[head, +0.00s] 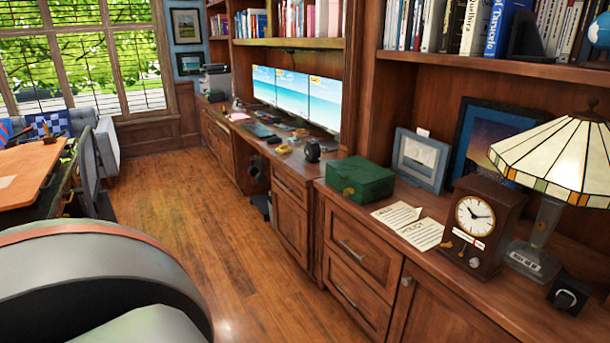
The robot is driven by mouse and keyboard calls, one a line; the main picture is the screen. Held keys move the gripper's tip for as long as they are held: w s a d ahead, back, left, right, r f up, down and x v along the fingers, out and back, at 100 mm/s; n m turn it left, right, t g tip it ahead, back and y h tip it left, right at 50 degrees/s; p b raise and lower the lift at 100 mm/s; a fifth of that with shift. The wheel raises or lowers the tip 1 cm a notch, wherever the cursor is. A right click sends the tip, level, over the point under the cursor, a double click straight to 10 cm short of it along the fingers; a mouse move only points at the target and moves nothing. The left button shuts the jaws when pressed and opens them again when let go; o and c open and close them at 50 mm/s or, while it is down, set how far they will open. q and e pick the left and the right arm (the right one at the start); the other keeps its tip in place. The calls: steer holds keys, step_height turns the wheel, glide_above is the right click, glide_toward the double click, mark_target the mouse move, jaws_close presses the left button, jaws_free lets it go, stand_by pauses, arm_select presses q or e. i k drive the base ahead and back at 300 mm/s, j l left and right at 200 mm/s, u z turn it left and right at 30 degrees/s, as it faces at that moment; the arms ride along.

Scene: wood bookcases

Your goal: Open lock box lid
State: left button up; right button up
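A dark green box (361,178), which looks like the lock box, sits on the wooden cabinet top right of the middle of the head view. Its lid appears closed. A small brass-coloured round part (349,191) shows on its front face. The inside of the box is hidden. Neither of my grippers is in view.
Papers (408,224), a wooden clock (478,222), a picture frame (419,158) and a stained-glass lamp (557,160) stand near the box. Wood floor (215,215) is clear before the cabinets. A large rounded grey shape (90,270) fills the lower left.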

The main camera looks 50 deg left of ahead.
mark_target(363, 173)
steer(key=u, duration=1.3)
